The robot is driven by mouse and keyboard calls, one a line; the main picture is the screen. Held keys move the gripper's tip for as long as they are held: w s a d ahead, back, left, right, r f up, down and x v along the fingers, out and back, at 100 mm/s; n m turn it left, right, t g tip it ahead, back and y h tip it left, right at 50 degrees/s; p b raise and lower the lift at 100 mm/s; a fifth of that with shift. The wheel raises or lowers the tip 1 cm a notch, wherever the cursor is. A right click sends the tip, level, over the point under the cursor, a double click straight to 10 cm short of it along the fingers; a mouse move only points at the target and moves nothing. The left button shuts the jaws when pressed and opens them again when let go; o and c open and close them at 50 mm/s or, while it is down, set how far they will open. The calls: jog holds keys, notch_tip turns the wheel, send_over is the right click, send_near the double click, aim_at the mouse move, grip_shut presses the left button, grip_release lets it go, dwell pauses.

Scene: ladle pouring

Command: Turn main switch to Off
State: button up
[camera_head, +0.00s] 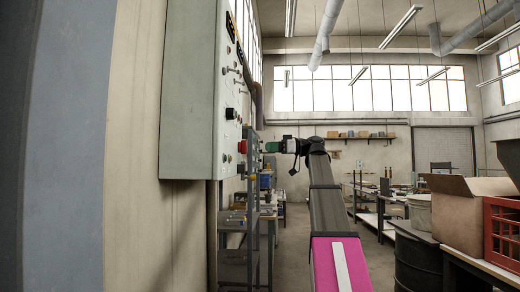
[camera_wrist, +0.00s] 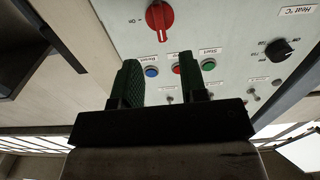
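The main switch is a red rotary knob (camera_wrist: 160,17) on the grey control panel, with an "On" label beside it in the wrist view. In the head view the red knob (camera_head: 242,147) stands out from the panel's face (camera_head: 190,90). My gripper (camera_wrist: 160,66) has two dark green fingers spread apart with nothing between them. In the head view my gripper (camera_head: 268,147) is just right of the red knob, close to the panel. In the wrist view the knob lies beyond the fingertips, apart from them.
The panel also bears a blue button (camera_wrist: 152,71), a red button (camera_wrist: 176,69), a green button (camera_wrist: 209,65), a black heat dial (camera_wrist: 278,48) and small toggles near the fingers. A shelf rack (camera_head: 240,235) stands below. Open floor lies beyond; a cardboard box (camera_head: 465,210) is at right.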

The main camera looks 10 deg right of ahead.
jog(key=shift+v, duration=0.9)
jog(key=shift+f, duration=0.1)
jog(key=w+a+f+m+h, duration=0.1)
jog(key=a+f+m+h, duration=0.25)
jog(key=f, duration=1.25)
jog(key=w+a+f+m+g+h, duration=0.15)
jog(key=f+m, duration=0.25)
jog(key=f, duration=1.2)
jog(key=w+a+f+m+t+h, duration=0.1)
jog(key=a+f+m+h, duration=0.2)
jog(key=f, duration=1.3)
jog(key=s+a+f+m+g+h, duration=0.1)
jog(key=s+f+h, duration=0.2)
jog(key=s+f, duration=0.4)
jog(key=s+f+m+g+h, duration=0.1)
jog(key=s+f, duration=0.6)
jog(key=f, duration=0.9)
jog(key=s+a+f+m+g+h, duration=0.1)
jog(key=s+f+h, duration=0.4)
jog(key=f, duration=0.6)
jog(key=shift+s+a+f+m+g, duration=0.2)
jog(key=shift+s+a+m+g, duration=0.25)
jog(key=shift+s+g, duration=0.65)
jog(key=shift+d, duration=0.1)
